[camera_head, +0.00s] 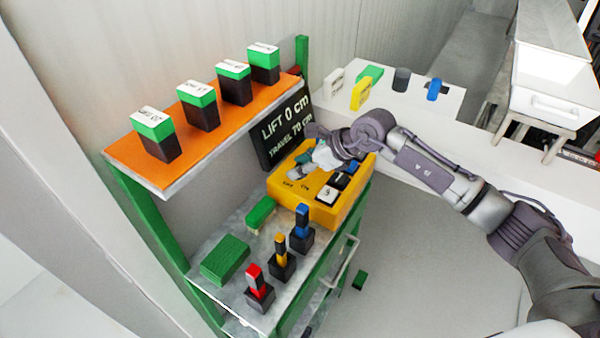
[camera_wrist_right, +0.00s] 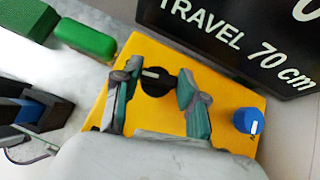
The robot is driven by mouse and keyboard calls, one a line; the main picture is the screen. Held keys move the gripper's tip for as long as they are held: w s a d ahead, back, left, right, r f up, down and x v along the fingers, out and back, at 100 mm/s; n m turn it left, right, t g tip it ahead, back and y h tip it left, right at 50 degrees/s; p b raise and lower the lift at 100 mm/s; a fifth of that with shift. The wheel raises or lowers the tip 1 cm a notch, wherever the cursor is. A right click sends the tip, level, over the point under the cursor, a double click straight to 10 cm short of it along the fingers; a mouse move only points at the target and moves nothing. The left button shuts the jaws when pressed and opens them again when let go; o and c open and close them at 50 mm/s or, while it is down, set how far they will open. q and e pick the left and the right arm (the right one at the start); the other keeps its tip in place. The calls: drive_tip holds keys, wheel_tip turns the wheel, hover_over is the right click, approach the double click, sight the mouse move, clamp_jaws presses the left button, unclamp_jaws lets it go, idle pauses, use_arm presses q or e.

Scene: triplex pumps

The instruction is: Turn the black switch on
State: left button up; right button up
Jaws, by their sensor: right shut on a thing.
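The black switch (camera_wrist_right: 157,83) is a round knob with a white mark, on the yellow control box (camera_wrist_right: 225,105). In the wrist view my right gripper (camera_wrist_right: 160,92) has one finger on each side of the knob and is shut on it. In the head view the right gripper (camera_head: 299,171) reaches over the yellow box (camera_head: 308,210) from the right and hides the knob. Small printed labels stand on the box in front of the fingers, too small to read surely. My left gripper is not in view.
A blue knob (camera_wrist_right: 248,121) sits on the same box. Behind it stands a black display (camera_head: 284,128) reading "LIFT 0 cm, TRAVEL 70 cm". Red, yellow and blue-topped levers (camera_head: 281,258) and green blocks (camera_head: 225,259) are on the shelf. An orange shelf (camera_head: 190,165) is above left.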

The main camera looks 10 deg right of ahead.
drive_tip(key=n+g+b, duration=0.1)
drive_tip(key=n+b, duration=0.1)
drive_tip(key=b, duration=0.1)
drive_tip(key=n+g+y+b, duration=0.1)
drive_tip(key=n+g+b, duration=0.2)
drive_tip(key=n+b, duration=0.1)
drive_tip(key=b, duration=0.1)
drive_tip(key=shift+w+f+g+y+b, duration=0.2)
drive_tip(key=shift+w+g+y+b, duration=0.1)
drive_tip(key=shift+w+r+n+g+b, duration=0.1)
drive_tip(key=shift+r+n+g+b, duration=0.1)
drive_tip(key=shift+n+g+b, duration=1.45)
drive_tip(key=shift+d+n+t, duration=0.1)
drive_tip(key=shift+n+t, duration=0.15)
drive_tip(key=shift+n, duration=0.2)
drive_tip(key=o, duration=1.1)
drive_tip(key=shift+o, duration=0.2)
